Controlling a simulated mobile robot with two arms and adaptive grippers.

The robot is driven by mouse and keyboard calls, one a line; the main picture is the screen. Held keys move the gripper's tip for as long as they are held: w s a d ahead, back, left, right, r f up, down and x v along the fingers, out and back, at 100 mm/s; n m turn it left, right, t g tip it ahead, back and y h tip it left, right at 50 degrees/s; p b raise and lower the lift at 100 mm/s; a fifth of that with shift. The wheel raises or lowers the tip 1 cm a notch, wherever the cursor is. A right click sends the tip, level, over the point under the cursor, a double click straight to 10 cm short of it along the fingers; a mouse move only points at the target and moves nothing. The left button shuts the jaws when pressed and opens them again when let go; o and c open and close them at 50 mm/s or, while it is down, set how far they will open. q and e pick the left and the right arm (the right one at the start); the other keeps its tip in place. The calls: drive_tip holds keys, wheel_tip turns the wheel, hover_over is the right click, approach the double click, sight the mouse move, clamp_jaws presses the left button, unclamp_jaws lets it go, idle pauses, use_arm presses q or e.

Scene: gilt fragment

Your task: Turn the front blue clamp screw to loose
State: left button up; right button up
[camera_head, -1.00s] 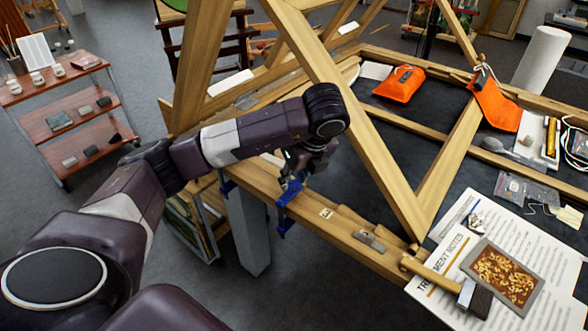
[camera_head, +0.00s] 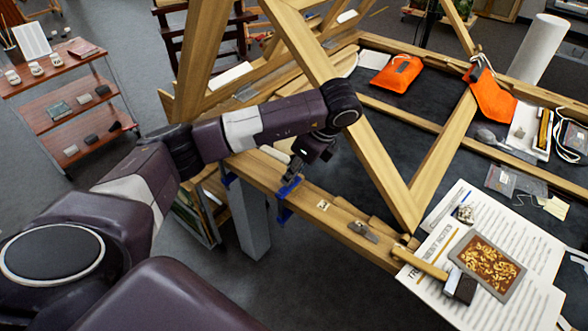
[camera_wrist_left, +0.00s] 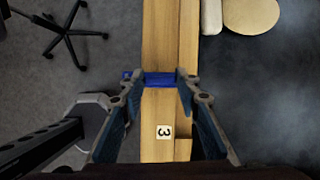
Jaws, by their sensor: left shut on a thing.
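A blue clamp (camera_head: 285,212) sits across the near wooden beam (camera_head: 330,212). A second blue clamp (camera_head: 228,181) shows farther left on the same beam. My right gripper is not in view.
A tall wooden frame (camera_head: 355,130) rises just right of my left gripper. Printed notes (camera_head: 470,225) and orange pouches (camera_head: 397,73) are on the table.

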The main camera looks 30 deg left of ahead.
use_arm(q)
drive_tip(key=shift+r, duration=0.15)
drive_tip(key=o, duration=1.2)
drive_tip(key=shift+c, duration=0.2)
drive_tip(key=v, duration=1.1)
drive_tip(key=shift+d+r, duration=0.2)
drive_tip(key=shift+r, duration=0.15)
